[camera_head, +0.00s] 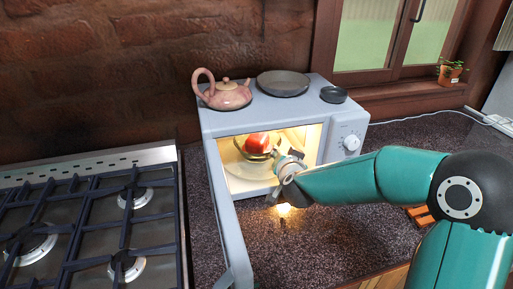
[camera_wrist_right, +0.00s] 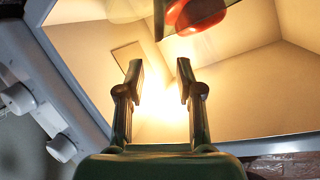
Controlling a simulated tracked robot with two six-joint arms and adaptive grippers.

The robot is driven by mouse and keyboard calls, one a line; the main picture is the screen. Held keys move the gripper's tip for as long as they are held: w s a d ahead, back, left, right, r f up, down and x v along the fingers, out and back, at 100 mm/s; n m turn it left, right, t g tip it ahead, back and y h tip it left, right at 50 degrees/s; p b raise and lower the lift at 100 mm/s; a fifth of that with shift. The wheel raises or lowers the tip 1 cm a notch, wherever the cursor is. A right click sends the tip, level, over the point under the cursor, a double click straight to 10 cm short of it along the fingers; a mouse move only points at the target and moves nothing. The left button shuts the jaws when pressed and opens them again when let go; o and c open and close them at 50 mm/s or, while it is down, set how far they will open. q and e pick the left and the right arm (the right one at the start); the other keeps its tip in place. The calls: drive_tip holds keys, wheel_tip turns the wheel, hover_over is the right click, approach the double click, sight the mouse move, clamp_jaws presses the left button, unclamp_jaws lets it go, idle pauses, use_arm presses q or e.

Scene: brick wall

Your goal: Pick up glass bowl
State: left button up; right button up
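A glass bowl (camera_head: 246,153) stands on the plate inside the lit, open microwave (camera_head: 225,122). A red round fruit or vegetable (camera_head: 257,142) lies in the bowl. In the right wrist view, part of the bowl (camera_wrist_right: 161,20) and the red item (camera_wrist_right: 195,12) show at the top edge, beyond the fingertips. My right gripper (camera_wrist_right: 159,72) is open, with nothing between its fingers. In the head view it is at the microwave's opening, just right of the bowl, and my wrist partly hides it. I cannot tell if it touches the bowl. My left gripper is not in view.
The open microwave door (camera_head: 230,235) juts forward on the left. A teapot (camera_head: 228,96), a dark plate (camera_head: 284,83) and a small dark dish (camera_head: 333,94) stand on top. A gas hob (camera_head: 95,225) is at left. The counter (camera_head: 310,245) in front is mostly clear.

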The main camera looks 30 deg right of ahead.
sight(278, 143)
drive_tip(key=x, duration=0.6)
drive_tip(key=shift+d+p, duration=0.2)
drive_tip(key=shift+p, duration=0.2)
drive_tip(key=p+x, duration=0.1)
drive_tip(key=x, duration=0.4)
drive_tip(key=shift+w+d+f, duration=0.15)
drive_tip(key=shift+w+f, duration=0.05)
drive_tip(key=shift+w, duration=0.1)
clamp_jaws()
drive_tip(key=shift+r, duration=0.1)
